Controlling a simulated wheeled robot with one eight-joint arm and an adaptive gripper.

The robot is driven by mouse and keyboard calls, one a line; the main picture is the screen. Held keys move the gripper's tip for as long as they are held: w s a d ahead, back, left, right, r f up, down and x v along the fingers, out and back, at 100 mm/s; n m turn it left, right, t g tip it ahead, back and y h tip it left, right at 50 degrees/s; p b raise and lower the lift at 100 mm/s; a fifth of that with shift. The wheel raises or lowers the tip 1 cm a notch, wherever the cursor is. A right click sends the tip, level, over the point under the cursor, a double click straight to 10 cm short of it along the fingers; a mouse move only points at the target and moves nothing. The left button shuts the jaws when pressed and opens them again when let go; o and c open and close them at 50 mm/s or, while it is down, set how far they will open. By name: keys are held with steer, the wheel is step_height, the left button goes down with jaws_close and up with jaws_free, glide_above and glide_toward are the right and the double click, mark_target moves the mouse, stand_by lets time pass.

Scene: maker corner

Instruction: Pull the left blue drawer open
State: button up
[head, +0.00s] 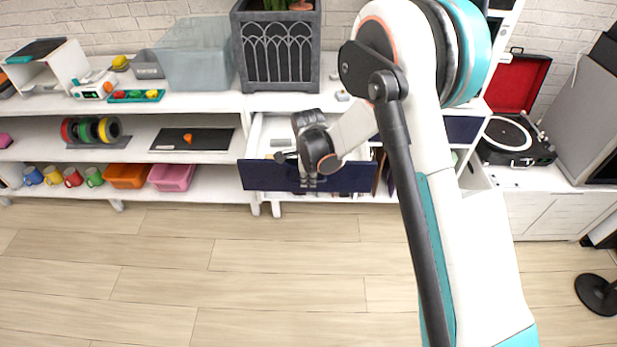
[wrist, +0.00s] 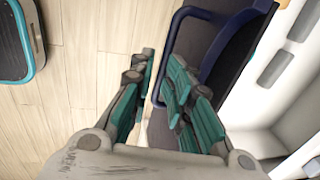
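The left blue drawer has a dark navy front (head: 257,177) and stands pulled out of the white shelf unit; its white inside shows behind the front in the head view. In the wrist view the navy drawer front runs along the right, with its loop-shaped blue handle (wrist: 187,12) sticking out. My gripper (head: 309,178) is at the middle of the drawer front. In the wrist view its teal-padded fingers (wrist: 160,80) are close together, one on each side of the handle bar. The fingers partly hide the handle there, and my arm partly hides the drawer in the head view.
A second navy drawer front (head: 463,130) shows to the right, behind my arm. A dark planter (head: 277,58) stands on top of the unit. Shelves with mugs, bins (head: 172,177) and spools extend left. A record player (head: 515,138) is at right. The wooden floor in front is clear.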

step_height(320, 180, up, 15)
steer(key=s+p, duration=0.3)
steer(key=p, duration=0.5)
stand_by(1.1)
steer(key=shift+r, duration=0.1)
stand_by(0.4)
step_height(320, 180, up, 12)
steer(key=s, duration=0.2)
stand_by(0.3)
stand_by(0.3)
